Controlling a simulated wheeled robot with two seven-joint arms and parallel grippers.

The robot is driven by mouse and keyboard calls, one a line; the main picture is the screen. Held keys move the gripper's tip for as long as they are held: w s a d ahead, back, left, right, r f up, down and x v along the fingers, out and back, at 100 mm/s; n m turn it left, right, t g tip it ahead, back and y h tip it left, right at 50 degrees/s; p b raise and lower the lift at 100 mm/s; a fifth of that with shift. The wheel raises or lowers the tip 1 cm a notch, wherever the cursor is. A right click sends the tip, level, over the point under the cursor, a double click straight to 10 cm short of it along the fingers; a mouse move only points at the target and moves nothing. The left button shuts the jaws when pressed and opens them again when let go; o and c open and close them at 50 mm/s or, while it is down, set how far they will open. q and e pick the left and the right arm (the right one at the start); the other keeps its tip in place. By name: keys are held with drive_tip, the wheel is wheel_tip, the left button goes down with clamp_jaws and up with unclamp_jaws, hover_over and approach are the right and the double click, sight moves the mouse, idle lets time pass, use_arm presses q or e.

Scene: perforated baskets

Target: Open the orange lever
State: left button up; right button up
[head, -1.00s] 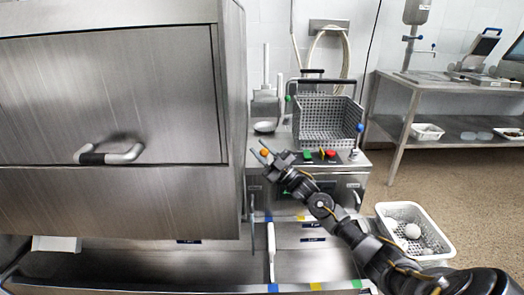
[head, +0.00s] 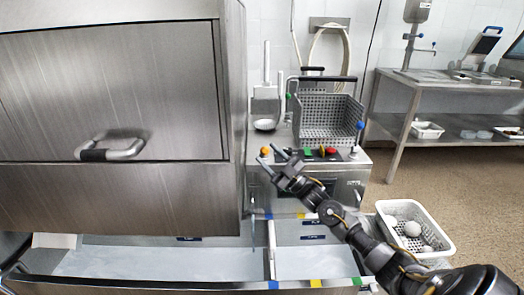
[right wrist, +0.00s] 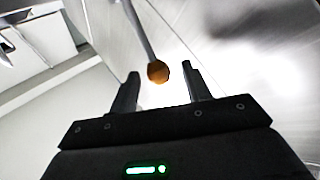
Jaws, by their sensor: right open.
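The orange knob of the lever (head: 265,150) stands at the left end of the fryer's front top edge in the head view. In the right wrist view the orange knob (right wrist: 158,71) sits at the end of a thin metal rod, between and just beyond the fingertips. My right gripper (head: 268,154) is open and empty, its fingers close to the knob; it also shows in the right wrist view (right wrist: 160,78). I cannot tell whether a finger touches the knob. My left gripper is not in view.
A perforated basket (head: 330,118) stands on the fryer, with green and red buttons (head: 330,151) and a blue-tipped lever (head: 357,141) nearby. A large steel machine (head: 110,100) fills the left. A white basket (head: 445,236) sits on the right. A steel table (head: 400,95) stands behind.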

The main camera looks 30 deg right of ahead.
drive_tip(key=v, duration=0.6)
drive_tip(key=shift+s+f, duration=0.2)
drive_tip(key=shift+s, duration=0.05)
drive_tip(key=shift+d+f, duration=0.1)
idle(0.8)
